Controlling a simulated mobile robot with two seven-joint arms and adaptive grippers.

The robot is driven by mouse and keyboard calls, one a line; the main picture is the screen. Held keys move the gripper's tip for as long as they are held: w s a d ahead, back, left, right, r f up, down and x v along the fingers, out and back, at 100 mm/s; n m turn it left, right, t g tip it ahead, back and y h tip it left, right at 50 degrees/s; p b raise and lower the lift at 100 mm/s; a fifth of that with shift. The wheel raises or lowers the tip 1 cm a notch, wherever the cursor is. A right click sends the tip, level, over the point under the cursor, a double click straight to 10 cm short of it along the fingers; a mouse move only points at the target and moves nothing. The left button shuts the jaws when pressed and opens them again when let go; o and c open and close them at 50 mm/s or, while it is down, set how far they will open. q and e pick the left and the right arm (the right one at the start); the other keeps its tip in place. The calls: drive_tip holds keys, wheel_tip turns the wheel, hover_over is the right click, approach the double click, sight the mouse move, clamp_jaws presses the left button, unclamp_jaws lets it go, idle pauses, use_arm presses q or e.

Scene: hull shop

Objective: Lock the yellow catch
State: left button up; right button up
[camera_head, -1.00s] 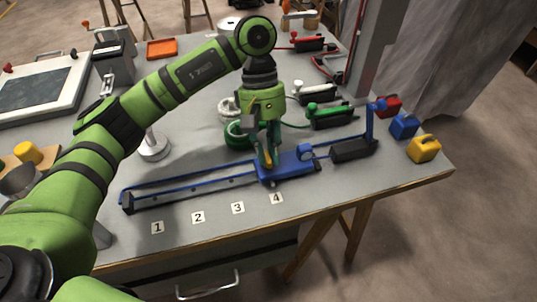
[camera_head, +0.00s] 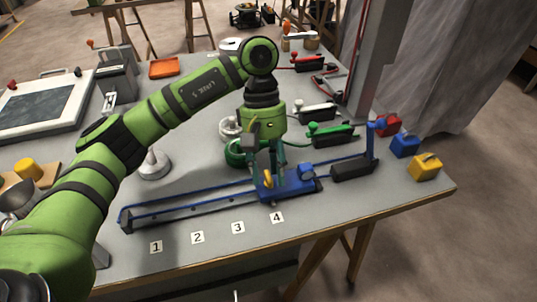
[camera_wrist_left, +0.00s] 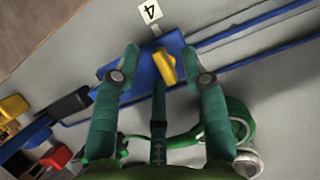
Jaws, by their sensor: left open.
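The yellow catch (camera_head: 267,180) sits on the blue carriage (camera_head: 299,184) of the blue rail, by label 4. In the left wrist view the catch (camera_wrist_left: 164,68) is a short yellow lever lying at a slant on the blue plate (camera_wrist_left: 148,84). My left gripper (camera_head: 269,170) points down above the carriage, its fingers partly covering it. In the wrist view its open fingers (camera_wrist_left: 161,58) stand on either side of the catch with gaps. I cannot tell their exact height above the plate. My right gripper is not in view.
Labels 1 to 4 lie along the front of the blue rail (camera_head: 185,207). Red (camera_head: 388,125), blue (camera_head: 404,146) and yellow (camera_head: 425,168) blocks stand at the right edge.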

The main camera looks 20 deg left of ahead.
use_arm(q)
drive_tip(key=v, duration=1.1)
drive_tip(key=shift+r, duration=0.4)
drive_tip(key=shift+w, duration=0.1)
